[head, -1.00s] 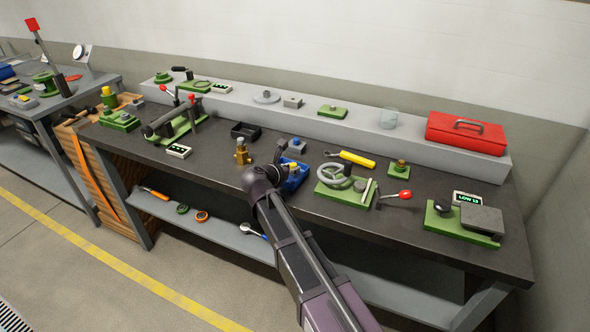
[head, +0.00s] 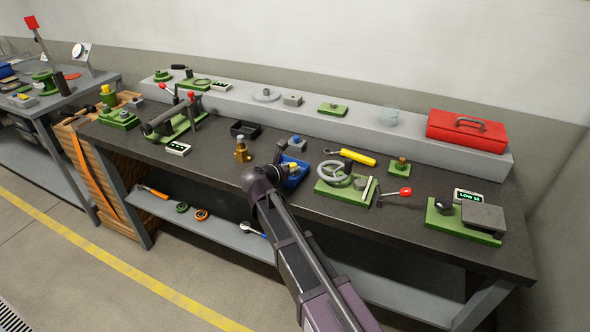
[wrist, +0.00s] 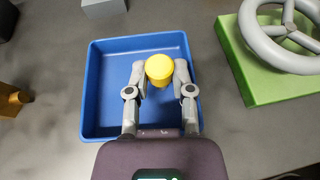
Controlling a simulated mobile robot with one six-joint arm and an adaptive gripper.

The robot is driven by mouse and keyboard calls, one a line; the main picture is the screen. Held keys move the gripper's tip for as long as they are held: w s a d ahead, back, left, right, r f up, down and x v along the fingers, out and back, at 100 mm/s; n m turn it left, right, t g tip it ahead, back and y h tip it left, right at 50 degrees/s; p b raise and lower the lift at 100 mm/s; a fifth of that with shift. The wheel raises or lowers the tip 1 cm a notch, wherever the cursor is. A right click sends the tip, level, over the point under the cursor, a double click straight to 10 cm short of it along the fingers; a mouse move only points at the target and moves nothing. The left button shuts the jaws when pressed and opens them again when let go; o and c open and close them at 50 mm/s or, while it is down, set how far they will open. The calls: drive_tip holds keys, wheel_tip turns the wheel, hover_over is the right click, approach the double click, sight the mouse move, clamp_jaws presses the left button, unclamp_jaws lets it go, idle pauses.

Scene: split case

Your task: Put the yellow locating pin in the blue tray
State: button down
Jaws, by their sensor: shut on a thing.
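The yellow locating pin (wrist: 159,70) is between the two fingertips of my gripper (wrist: 160,80) in the wrist view. My gripper is shut on it. The blue tray (wrist: 104,100) lies directly behind the pin and fingers in that view, so the pin is over or inside the tray's outline. I cannot tell whether the pin touches the tray floor. In the head view the blue tray (head: 298,178) is partly hidden by my arm, and a bit of the yellow pin (head: 293,167) shows at my gripper.
A green base with a grey handwheel (wrist: 275,60) stands close right of the tray. A brass fitting (wrist: 12,99) stands to the left. A grey block (wrist: 103,7) is behind. In the head view a black tray (head: 245,129) and a yellow-handled tool (head: 357,157) lie farther back.

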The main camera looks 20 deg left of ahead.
drive_tip(key=shift+f, duration=0.1)
drive_tip(key=shift+c, duration=2.1)
unclamp_jaws()
